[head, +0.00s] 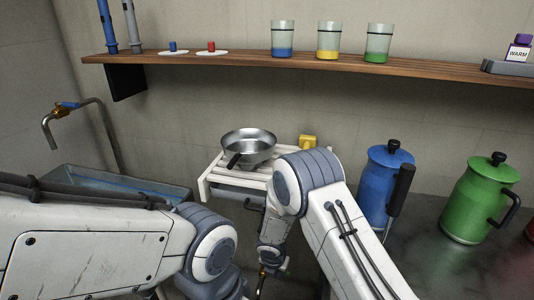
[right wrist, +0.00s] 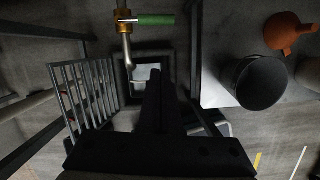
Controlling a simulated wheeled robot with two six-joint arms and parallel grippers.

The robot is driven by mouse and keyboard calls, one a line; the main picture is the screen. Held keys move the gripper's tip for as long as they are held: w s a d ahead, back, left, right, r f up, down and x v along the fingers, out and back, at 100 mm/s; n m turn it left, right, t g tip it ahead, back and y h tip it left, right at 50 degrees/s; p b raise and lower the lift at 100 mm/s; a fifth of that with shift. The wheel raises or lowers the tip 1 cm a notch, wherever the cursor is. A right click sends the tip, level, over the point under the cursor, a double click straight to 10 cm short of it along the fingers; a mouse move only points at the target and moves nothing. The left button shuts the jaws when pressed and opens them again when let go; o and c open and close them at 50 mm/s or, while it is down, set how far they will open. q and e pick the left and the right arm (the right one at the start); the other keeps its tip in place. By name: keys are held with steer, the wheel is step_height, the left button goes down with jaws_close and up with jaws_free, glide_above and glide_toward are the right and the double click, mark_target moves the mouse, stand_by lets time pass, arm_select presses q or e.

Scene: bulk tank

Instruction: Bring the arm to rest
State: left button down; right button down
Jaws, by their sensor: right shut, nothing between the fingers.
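My right arm comes in from the right in the head view and bends down at its elbow. My right gripper (head: 262,284) hangs low near the bottom edge, small and partly dark. In the right wrist view its dark fingers (right wrist: 155,95) are together with nothing between them. My left arm fills the lower left of the head view, and its gripper is out of sight.
In the head view a steel pan (head: 249,146) stands on a white slatted rack (head: 213,176), with blue and green jugs (head: 376,185) (head: 478,203) at right. The wrist view shows a green-handled tap (right wrist: 155,20) ahead of the fingers and a dark bucket (right wrist: 258,82) at right.

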steer(key=s+r+m, duration=0.5)
steer(key=r+m, duration=0.1)
steer(key=r, duration=0.3)
steer(key=s+r+m, duration=0.4)
steer(key=r+m, duration=0.2)
steer(key=r, duration=0.4)
steer(key=s+r+m+g+y, duration=0.1)
steer(key=s+r+m, duration=0.25)
steer(key=s, duration=0.35)
steer(key=s+d+r+m+g, duration=0.1)
steer(key=s+r+m, duration=0.25)
steer(key=s, duration=0.35)
steer(key=s+r+m+g+y, duration=0.1)
steer(key=s+r+m, duration=0.1)
steer(key=s+m, duration=0.4)
step_height(320, 180, up, 15)
steer(key=n+p, duration=0.1)
steer(key=p, duration=1.4)
steer(key=shift+s+r, duration=0.15)
steer(key=shift+s, duration=0.15)
steer(key=shift+a, duration=0.1)
